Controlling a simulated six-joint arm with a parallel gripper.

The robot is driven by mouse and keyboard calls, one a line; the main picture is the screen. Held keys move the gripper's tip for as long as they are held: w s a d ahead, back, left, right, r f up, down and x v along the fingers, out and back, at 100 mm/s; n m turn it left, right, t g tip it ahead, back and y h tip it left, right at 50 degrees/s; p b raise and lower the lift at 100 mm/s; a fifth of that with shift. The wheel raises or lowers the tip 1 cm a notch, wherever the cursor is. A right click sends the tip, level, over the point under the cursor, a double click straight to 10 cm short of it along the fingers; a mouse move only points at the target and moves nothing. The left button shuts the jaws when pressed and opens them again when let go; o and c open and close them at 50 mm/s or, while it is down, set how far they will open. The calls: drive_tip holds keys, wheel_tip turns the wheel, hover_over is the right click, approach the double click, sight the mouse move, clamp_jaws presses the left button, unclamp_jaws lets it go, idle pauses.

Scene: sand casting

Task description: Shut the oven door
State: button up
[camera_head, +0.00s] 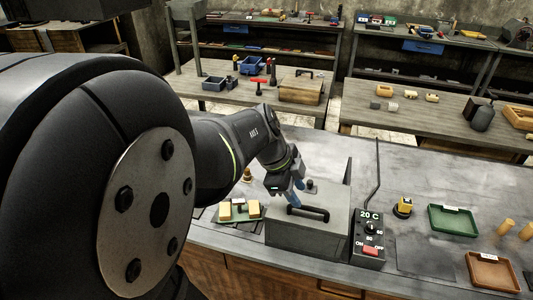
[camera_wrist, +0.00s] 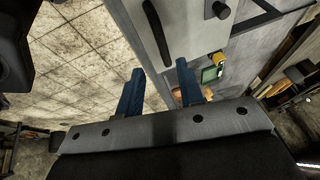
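The grey oven (camera_head: 305,241) stands on the workbench in front of my arm in the head view. Its black bar handle (camera_head: 310,214) and a small dark round knob (camera_head: 311,186) show on it. In the wrist view the pale oven panel (camera_wrist: 188,28), the handle (camera_wrist: 157,32) and the knob (camera_wrist: 221,10) are at the top. I cannot tell clearly how far the door stands open. My gripper (camera_head: 295,197) is just above and behind the handle in the head view. In the wrist view its blue fingers (camera_wrist: 160,78) are apart, with nothing held between them.
A control box (camera_head: 369,238) reading 20 C, with a red switch, stands right of the oven. A green tray (camera_head: 453,220) and a brown tray (camera_head: 494,272) lie further right. A board with yellow blocks (camera_head: 239,211) lies left of the oven.

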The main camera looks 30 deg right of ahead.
sight(307, 209)
drive_tip(key=v, duration=1.1)
drive_tip(key=shift+a+r, duration=0.15)
drive_tip(key=shift+r, duration=0.05)
drive_tip(key=x, duration=1.7)
drive_tip(key=shift+w+d+f, duration=0.1)
drive_tip(key=shift+d+f, duration=0.1)
drive_tip(key=shift+d, duration=0.05)
drive_tip(key=v, duration=1.7)
drive_tip(key=shift+a+r, duration=0.15)
drive_tip(key=shift+a, duration=0.1)
drive_tip(key=shift+x, duration=8.85)
drive_tip(key=shift+w+d+r, duration=0.15)
drive_tip(key=shift+w+d, duration=0.25)
drive_tip(key=shift+d, duration=0.05)
